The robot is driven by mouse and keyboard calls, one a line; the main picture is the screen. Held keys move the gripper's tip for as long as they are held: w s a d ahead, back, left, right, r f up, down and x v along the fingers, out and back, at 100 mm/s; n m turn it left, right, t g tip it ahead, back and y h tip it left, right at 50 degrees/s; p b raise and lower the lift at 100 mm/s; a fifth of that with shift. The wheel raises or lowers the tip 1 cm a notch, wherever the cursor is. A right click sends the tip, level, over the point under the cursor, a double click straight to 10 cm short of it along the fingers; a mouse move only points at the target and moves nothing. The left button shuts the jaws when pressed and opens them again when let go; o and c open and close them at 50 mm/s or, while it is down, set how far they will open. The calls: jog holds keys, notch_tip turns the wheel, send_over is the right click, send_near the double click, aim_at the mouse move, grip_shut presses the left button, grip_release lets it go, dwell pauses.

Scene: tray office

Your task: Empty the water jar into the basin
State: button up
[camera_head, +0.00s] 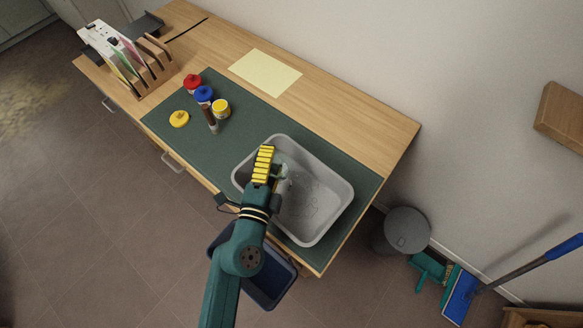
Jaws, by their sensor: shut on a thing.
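The grey basin (337,222) sits on the dark green mat (165,123) near the desk's right end. My gripper (268,168), with yellow-striped fingers, is over the left part of the basin. It is shut on a pale, see-through thing, which looks like the water jar (284,181). The jar shows just right of the fingers and is largely hidden by them. Its tilt and any water inside cannot be made out. Faint pale marks show on the basin floor; I cannot tell whether they are water.
A file rack (150,68) is far left. A grey bin (405,232) stands on the floor right.

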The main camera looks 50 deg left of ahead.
jog(key=shift+d+r+m+t+b, duration=0.1)
jog(key=shift+r+m+t+b, duration=0.25)
jog(key=shift+m+b, duration=0.9)
jog(key=shift+d+y+b, duration=0.1)
jog(key=shift+y+b, duration=0.2)
jog(key=shift+b, duration=1.05)
jog(key=shift+d+b, duration=0.1)
jog(key=shift+b, duration=0.35)
jog(key=shift+r+m+b, duration=0.35)
jog(key=shift+m, duration=0.1)
jog(key=shift+w+d+m+t+b, duration=0.1)
jog(key=shift+m+t+b, duration=0.35)
jog(key=shift+b, duration=0.65)
